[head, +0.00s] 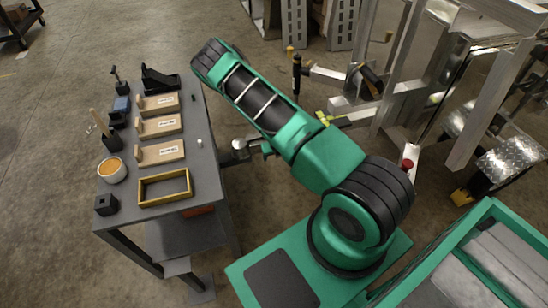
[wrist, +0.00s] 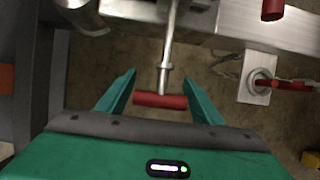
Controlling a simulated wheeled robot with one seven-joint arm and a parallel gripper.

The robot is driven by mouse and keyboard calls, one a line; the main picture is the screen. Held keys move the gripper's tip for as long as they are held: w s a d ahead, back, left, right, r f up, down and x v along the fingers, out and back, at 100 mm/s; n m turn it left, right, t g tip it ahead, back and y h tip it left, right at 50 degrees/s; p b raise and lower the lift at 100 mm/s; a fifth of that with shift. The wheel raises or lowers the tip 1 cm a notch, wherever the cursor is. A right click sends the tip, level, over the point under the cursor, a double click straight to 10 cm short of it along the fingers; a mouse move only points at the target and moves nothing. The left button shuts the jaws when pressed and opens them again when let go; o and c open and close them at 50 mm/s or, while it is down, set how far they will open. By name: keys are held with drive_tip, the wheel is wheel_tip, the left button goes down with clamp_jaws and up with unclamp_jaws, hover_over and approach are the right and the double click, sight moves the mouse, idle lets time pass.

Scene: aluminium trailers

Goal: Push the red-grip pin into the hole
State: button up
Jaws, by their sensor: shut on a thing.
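In the wrist view, the red-grip pin (wrist: 160,100) has a red crossbar and a metal shaft running up and away from me toward a pale metal beam. My gripper (wrist: 160,76) has its green fingers on either side of the red crossbar and is shut on it. The far end of the shaft runs past the top edge of the view. I cannot make out the hole, or whether the shaft is in it. In the head view, my arm hides the gripper and the pin.
A second red handle (wrist: 292,86) sits by a pale plate (wrist: 256,92) to the right, and another red end (wrist: 272,10) shows above. In the head view, a grey workbench (head: 207,180) with wooden blocks stands left and aluminium trailer frames (head: 470,130) stand right.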

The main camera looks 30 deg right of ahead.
drive_tip(key=w+d, duration=0.1)
drive_tip(key=w, duration=0.4)
drive_tip(key=shift+w+d, duration=0.35)
drive_tip(key=shift+w, duration=0.05)
idle(1.9)
drive_tip(key=o, duration=1.2)
drive_tip(key=shift+w, duration=0.15)
drive_tip(key=shift+c, duration=0.2)
drive_tip(key=shift+a+r, duration=0.1)
drive_tip(key=shift+r, duration=0.05)
drive_tip(key=v, duration=1)
drive_tip(key=shift+s+r, duration=0.15)
drive_tip(key=shift+s, duration=0.05)
